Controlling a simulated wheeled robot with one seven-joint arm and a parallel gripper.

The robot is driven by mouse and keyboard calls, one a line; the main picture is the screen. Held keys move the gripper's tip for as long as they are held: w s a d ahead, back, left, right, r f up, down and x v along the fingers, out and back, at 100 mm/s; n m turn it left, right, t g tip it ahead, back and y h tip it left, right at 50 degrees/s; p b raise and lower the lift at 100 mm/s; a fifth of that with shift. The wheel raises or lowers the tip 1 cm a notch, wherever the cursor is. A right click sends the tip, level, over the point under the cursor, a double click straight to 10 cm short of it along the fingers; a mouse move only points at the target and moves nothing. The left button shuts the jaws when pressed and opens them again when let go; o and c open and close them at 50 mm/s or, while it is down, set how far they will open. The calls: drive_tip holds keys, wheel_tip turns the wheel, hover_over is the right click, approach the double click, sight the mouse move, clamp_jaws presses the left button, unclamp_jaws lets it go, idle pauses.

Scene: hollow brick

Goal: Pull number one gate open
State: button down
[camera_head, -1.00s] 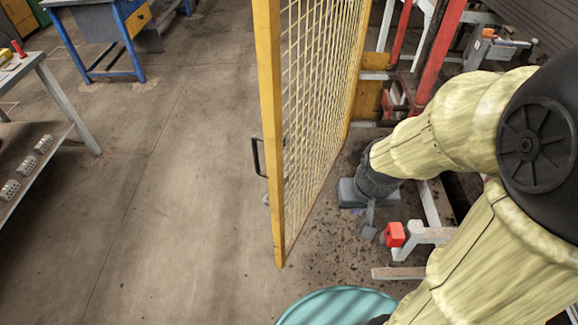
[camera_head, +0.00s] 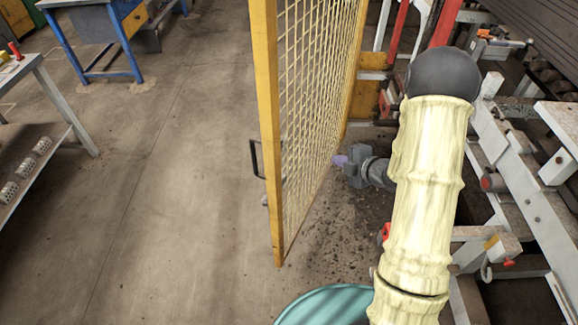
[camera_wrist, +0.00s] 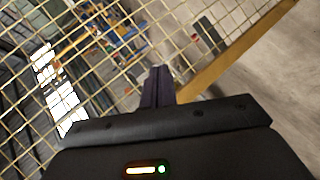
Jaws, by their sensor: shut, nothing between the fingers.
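The gate (camera_head: 264,130) is a tall yellow frame with wire mesh (camera_head: 318,100). It stands out from the machine bay, seen at a steep angle in the head view. A black handle (camera_head: 254,158) sticks out on the left of its free-edge post. My gripper (camera_head: 339,160) is on the right side of the gate, pointing left at the mesh. In the wrist view the fingertips (camera_wrist: 157,72) are together with nothing between them, in front of the mesh (camera_wrist: 110,50). I cannot tell whether they touch it.
A teal round top (camera_head: 330,305) is at the bottom, near the gate's foot. White and red machine frames (camera_head: 520,170) crowd the right. A bench (camera_head: 45,75) stands at left and a blue table (camera_head: 90,30) behind. The floor left of the gate is clear.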

sight(279, 164)
drive_tip(key=s+a+f+n+g+y, duration=0.2)
drive_tip(key=s+n+y, duration=0.5)
drive_tip(key=n+y, duration=0.1)
drive_tip(key=shift+n+y, duration=0.3)
drive_tip(key=shift+y, duration=0.1)
drive_tip(key=p+x, duration=0.5)
drive_tip(key=x, duration=0.8)
drive_tip(key=shift+w+a, duration=0.35)
drive_tip(key=shift+a, duration=0.15)
drive_tip(key=shift+a, duration=0.1)
